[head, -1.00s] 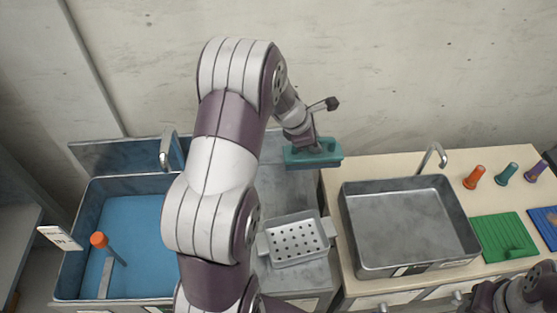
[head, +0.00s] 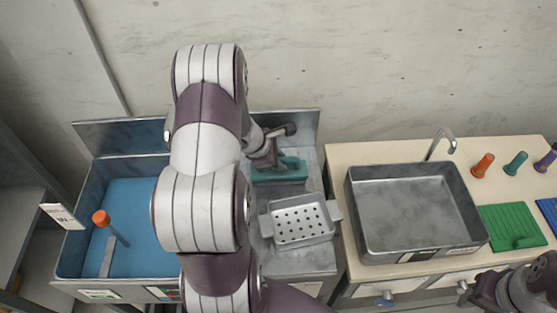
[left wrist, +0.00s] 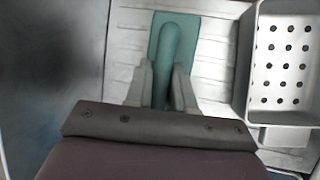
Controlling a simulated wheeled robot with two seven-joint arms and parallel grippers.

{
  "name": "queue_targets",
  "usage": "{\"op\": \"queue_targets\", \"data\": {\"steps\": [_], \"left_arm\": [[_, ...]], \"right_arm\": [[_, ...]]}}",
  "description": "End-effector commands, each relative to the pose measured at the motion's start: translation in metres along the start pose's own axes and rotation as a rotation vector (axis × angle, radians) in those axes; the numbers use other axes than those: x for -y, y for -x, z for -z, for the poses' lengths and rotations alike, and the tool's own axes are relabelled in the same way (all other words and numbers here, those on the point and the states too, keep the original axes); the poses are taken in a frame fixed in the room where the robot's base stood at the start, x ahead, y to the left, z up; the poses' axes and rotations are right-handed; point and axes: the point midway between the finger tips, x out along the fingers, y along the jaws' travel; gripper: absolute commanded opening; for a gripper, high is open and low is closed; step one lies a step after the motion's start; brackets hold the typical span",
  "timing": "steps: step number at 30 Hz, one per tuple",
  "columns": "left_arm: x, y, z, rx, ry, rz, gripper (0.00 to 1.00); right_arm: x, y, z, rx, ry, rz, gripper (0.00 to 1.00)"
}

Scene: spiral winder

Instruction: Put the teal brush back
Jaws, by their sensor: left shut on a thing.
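The teal brush (head: 283,172) is over the metal drainboard, behind the perforated tray. My left gripper (head: 268,162) is shut on it from above. In the left wrist view the brush's long handle (left wrist: 170,50) runs between the two fingers (left wrist: 162,85), with its flat teal block beneath. The drainboard's ribbed surface (left wrist: 120,55) lies under it. I cannot tell whether the brush touches the surface. Part of my right arm shows at the lower right of the head view; the state of its jaws is unclear.
The perforated tray (head: 332,232) stands just in front of the brush. A blue-bottomed sink (head: 72,235) with an orange-topped brush (head: 102,217) is left. An empty metal basin (head: 410,205) is right. Orange (head: 483,165), teal (head: 515,164) and purple pegs and a green mat (head: 505,220) lie further right.

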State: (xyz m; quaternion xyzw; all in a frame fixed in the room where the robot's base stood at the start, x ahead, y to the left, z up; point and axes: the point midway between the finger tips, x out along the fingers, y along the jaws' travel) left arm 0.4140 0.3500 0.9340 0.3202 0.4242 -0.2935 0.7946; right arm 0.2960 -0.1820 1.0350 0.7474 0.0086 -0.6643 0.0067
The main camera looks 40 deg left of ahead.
Motion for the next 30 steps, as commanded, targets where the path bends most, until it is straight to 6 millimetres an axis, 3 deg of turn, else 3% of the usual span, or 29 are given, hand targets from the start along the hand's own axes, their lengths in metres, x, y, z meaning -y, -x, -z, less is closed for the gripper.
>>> {"op": "queue_targets", "data": {"steps": [7,8,9,10,20,30], "left_arm": [[0.001,-0.003,0.001,0.000,-0.001,0.000,0.00],[0.001,-0.002,0.001,0.000,0.000,0.001,0.30],[0.001,-0.002,0.000,0.000,0.000,0.001,0.43],[0.001,-0.002,0.000,0.000,0.000,0.001,0.49],[0.001,0.004,-0.001,-0.001,0.001,0.003,0.49],[-0.001,0.089,-0.001,-0.001,0.001,-0.002,0.49]], "right_arm": [[0.000,-0.004,0.000,0.000,0.000,0.000,0.43],[0.000,-0.003,0.000,0.000,0.000,0.000,0.43],[0.000,-0.002,0.000,0.000,0.000,0.000,0.43],[0.000,-0.002,0.000,0.000,0.000,0.000,0.43],[0.000,0.002,0.000,0.000,0.000,0.000,0.43],[0.000,0.016,0.002,0.000,0.000,0.000,0.43]]}}
